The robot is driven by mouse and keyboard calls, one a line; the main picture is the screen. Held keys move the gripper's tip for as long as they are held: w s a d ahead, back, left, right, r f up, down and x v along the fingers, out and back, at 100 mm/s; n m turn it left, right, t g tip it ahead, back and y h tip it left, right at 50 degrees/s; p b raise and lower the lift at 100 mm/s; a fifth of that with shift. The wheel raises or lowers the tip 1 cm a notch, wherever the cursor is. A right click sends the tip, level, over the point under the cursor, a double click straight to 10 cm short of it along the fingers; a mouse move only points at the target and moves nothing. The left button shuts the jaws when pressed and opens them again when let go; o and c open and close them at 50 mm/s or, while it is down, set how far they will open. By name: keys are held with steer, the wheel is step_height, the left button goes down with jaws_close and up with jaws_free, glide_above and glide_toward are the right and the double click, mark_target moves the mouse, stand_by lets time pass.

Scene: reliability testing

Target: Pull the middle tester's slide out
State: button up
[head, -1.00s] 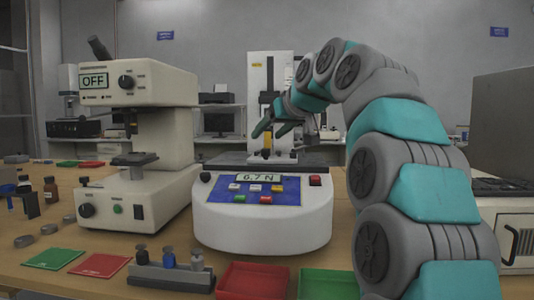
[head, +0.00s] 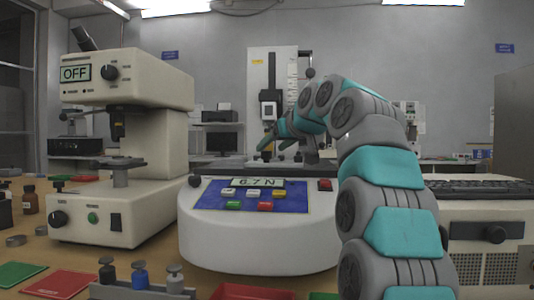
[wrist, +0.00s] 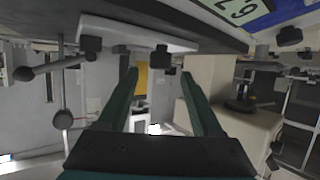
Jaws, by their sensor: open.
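The middle tester (head: 255,245) is a white rounded unit with a blue key panel and a display reading about 6.7 N. A dark flat platform (head: 225,169) lies on its top, with a tall white column behind it. My gripper (head: 266,142) is above the platform near the column's foot, partly hidden by my arm. In the wrist view, upside down, my gripper (wrist: 160,76) is open and empty. A dark knob-like fitting (wrist: 160,57) on a pale plate (wrist: 125,35) shows near and between its fingertips. I cannot tell which part is the slide.
A cream tester (head: 120,215) marked OFF stands close on the left. A grey and cream machine (head: 488,235) is at the right, beyond my arm. Weights in a rack (head: 140,278), a red tray (head: 245,292) and red and green mats lie along the front.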

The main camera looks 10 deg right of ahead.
steer(key=shift+x, duration=2.25)
jaws_close()
